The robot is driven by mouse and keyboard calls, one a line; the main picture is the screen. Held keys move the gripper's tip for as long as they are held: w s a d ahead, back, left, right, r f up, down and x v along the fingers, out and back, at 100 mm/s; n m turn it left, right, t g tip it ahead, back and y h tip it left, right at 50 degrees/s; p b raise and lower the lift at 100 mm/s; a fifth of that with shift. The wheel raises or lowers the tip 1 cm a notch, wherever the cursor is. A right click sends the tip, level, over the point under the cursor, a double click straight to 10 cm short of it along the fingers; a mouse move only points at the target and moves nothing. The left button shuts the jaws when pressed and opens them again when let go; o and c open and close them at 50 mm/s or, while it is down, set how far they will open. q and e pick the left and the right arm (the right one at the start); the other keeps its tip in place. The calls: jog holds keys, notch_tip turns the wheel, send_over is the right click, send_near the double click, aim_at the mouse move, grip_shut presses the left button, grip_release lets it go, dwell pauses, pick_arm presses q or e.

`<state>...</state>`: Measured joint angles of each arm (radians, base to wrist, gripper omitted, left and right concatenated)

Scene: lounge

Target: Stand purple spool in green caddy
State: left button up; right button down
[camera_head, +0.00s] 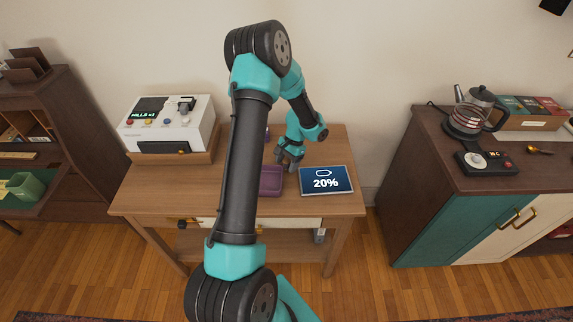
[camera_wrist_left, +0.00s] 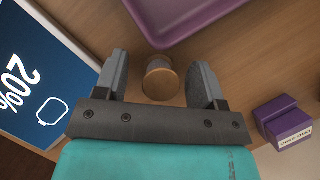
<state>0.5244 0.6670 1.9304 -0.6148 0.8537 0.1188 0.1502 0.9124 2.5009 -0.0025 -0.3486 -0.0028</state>
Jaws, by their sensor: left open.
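In the left wrist view a small round spool-like piece with a tan wooden end (camera_wrist_left: 158,80) stands between the open fingers of the left gripper (camera_wrist_left: 164,82), with gaps on both sides. Its side colour is hard to tell, so I cannot be sure it is the purple spool. In the head view the gripper hides it. A green caddy (camera_head: 22,187) sits on the green-topped shelf at the far left. My right gripper is not in view.
The purple tray (camera_head: 271,190) and a tablet reading 20% (camera_head: 326,180) lie at the table's front. A white machine (camera_head: 168,126) fills the table's left. My arm crosses the middle.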

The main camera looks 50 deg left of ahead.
aim_at(287, 160)
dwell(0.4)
pick_arm(q)
jog(key=c, duration=1)
jog(key=shift+c, duration=0.2)
jog(key=shift+r, duration=0.15)
notch_tip(287, 160, up, 10)
jog(key=shift+f, duration=0.1)
dwell(0.4)
